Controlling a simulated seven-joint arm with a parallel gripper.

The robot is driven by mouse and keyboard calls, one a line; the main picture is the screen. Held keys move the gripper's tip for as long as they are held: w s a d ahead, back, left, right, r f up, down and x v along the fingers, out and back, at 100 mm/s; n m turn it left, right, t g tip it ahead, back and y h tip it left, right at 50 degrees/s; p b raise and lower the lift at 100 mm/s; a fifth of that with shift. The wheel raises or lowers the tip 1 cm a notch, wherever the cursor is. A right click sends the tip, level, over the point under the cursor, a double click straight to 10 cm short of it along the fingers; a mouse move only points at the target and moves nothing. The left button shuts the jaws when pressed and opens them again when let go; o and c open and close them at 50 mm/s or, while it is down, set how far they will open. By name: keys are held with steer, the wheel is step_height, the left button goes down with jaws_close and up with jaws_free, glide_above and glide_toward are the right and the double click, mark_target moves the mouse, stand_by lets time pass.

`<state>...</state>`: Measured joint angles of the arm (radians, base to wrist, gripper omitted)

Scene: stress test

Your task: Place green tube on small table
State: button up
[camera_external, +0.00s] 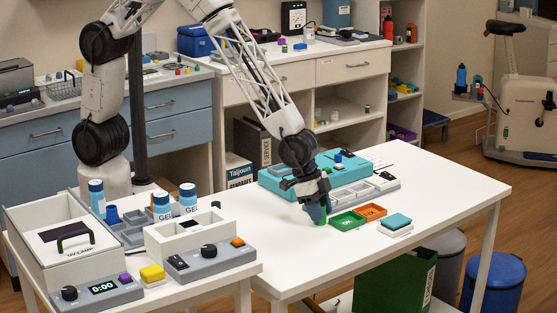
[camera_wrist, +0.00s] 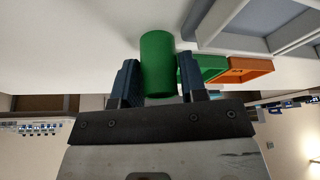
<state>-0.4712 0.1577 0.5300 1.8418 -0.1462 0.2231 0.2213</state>
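The green tube (camera_wrist: 158,62) sits between the two blue fingers of my gripper (camera_wrist: 158,80) in the wrist view, with both fingers against its sides. In the external view my gripper (camera_external: 312,195) points down over the white table (camera_external: 440,190), left of the small green tray. Which surface is the small table is not clear; another white table (camera_external: 215,279) stands at the lower left.
Beside my gripper are the green tray (camera_external: 347,220), an orange tray (camera_external: 372,211), and a teal-topped block (camera_external: 397,222). A teal case (camera_external: 275,180) and grey compartments lie behind. The table's right and front parts are clear. The lower-left table holds devices and bottles.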

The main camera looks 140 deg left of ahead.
mark_target(324, 208)
steer(key=c, duration=0.6)
steer(key=shift+r, duration=0.1)
steer(key=shift+r, duration=0.65)
step_height(324, 208, up, 2)
steer(key=shift+r, duration=0.1)
steer(key=s+d, duration=0.2)
steer(key=s, duration=0.2)
steer(key=s+d+r, duration=0.1)
steer(key=s+d, duration=0.1)
steer(key=s, duration=0.3)
steer(key=s+d, duration=0.3)
steer(key=s, duration=0.2)
steer(key=shift+s+r, duration=0.15)
steer(key=shift+s, duration=0.05)
steer(key=shift+w, duration=0.1)
